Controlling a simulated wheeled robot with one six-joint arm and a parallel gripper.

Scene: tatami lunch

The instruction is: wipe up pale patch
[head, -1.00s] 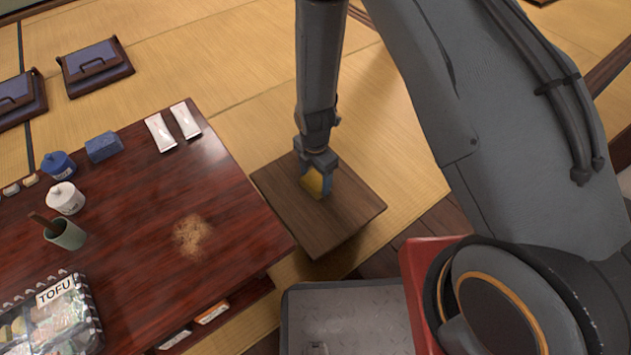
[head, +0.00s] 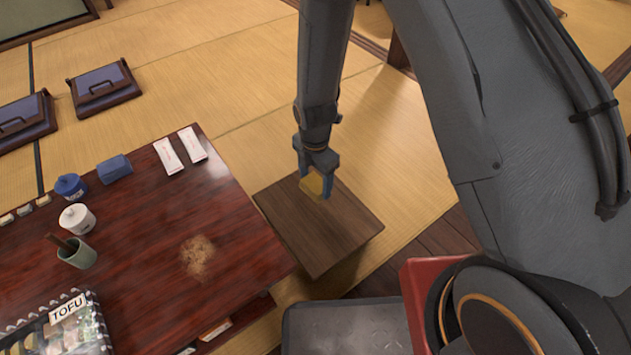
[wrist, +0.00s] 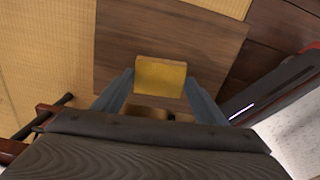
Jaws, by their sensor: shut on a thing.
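The pale patch (head: 198,258) is a tan, crumbly-looking smear on the dark red table (head: 150,230), near its right side. My gripper (head: 315,187) is over the small wooden stand to the right of the table, apart from the patch. It is shut on a yellow sponge (head: 311,186). In the wrist view the sponge (wrist: 161,77) sits between the two fingertips, with the wooden top beyond it. I cannot tell how far the sponge is above the stand. The patch is not in the wrist view.
The wooden stand (head: 330,235) is otherwise bare. On the table are two white packets (head: 168,156), a blue block (head: 114,169), a blue pot (head: 71,187), a white pot (head: 77,218), a green cup (head: 80,255) and a tofu pack (head: 66,325). The table is clear around the patch.

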